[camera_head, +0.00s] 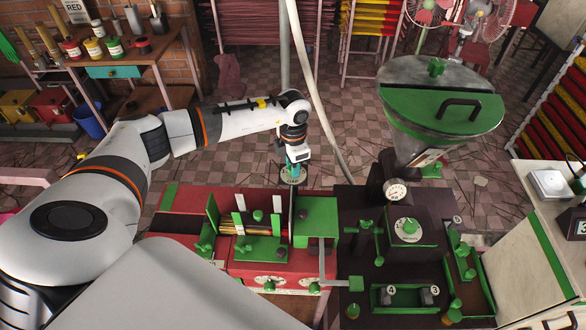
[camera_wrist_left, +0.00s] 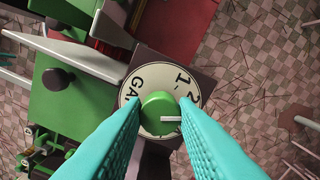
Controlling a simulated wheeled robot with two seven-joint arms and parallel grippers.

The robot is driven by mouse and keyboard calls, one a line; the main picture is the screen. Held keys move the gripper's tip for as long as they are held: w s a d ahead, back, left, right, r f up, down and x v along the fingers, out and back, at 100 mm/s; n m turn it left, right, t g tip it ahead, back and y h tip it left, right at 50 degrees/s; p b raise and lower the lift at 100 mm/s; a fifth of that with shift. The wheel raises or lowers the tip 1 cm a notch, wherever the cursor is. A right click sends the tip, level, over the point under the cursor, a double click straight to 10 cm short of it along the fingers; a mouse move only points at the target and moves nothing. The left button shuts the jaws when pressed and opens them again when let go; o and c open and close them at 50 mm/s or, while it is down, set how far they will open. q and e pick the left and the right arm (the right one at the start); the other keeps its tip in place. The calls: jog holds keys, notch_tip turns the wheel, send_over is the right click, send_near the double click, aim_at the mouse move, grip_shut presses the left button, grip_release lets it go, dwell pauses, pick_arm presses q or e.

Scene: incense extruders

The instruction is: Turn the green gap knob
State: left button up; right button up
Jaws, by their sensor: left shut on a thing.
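The green gap knob (camera_wrist_left: 159,113) sits in the middle of a round white dial (camera_wrist_left: 131,95) marked "GA", 1 and 2. A white pointer on the knob points to the right in the left wrist view. My left gripper (camera_wrist_left: 160,122) has its two teal fingers on either side of the knob, shut on it. In the head view the left gripper (camera_head: 294,162) reaches down to the dial (camera_head: 291,176) at the back of the red machine. The knob itself is hidden there by the fingers. My right gripper is not in view.
The red machine (camera_head: 262,283) with green brackets stands in front of the dial. A dark machine with a green-lidded hopper (camera_head: 440,105) stands to its right. A pale hanging hose (camera_head: 312,85) passes behind my left wrist. Tiled floor lies beyond.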

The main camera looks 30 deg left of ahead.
pick_arm(q)
jog(key=m+b, duration=0.2)
jog(key=b, duration=0.1)
jog(key=shift+f+m, duration=0.15)
jog(key=shift+m, duration=0.25)
jog(key=shift+r+m+b, duration=0.2)
jog(key=shift+m+b, duration=0.8)
jog(key=shift+b, duration=0.05)
jog(key=shift+w, duration=0.1)
jog(key=o, duration=1)
